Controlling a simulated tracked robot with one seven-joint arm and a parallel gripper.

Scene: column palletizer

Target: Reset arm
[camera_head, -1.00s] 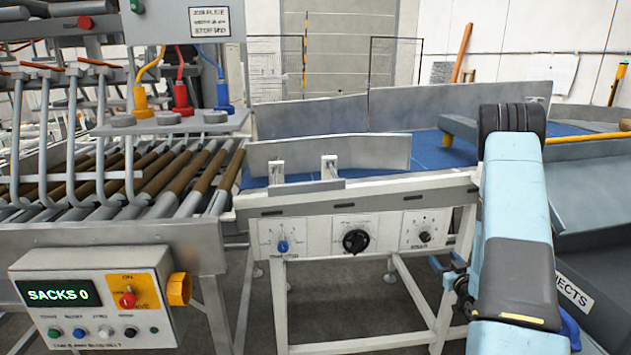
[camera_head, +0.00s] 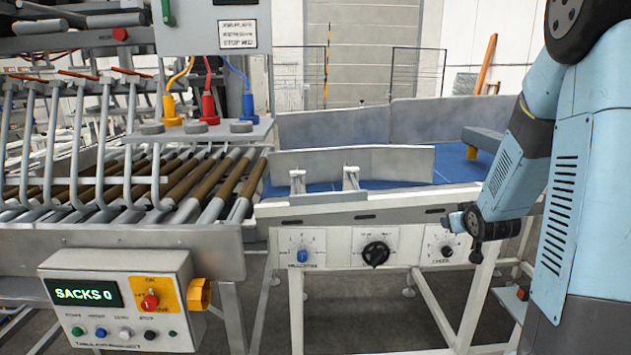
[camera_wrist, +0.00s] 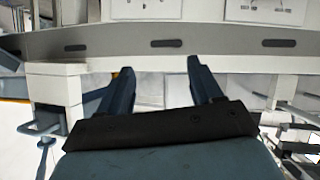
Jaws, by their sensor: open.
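My gripper (camera_wrist: 160,80) shows in the wrist view with its two dark blue fingers apart and nothing between them. Behind the fingers in that view is the pale conveyor frame (camera_wrist: 110,48) with dark slots. In the head view my light blue arm (camera_head: 570,200) stands at the right, bent, with its dark lower end in front of the right end of the conveyor frame (camera_head: 350,222). I cannot tell whether the arm touches the frame.
A roller table (camera_head: 190,180) with bent metal bars is at the left. A control box (camera_head: 120,300) reading "SACKS 0" hangs in front of it. The blue belt (camera_head: 400,184) has grey side guards (camera_head: 350,163). Knob panels (camera_head: 375,253) face me. Open floor shows beneath the frame.

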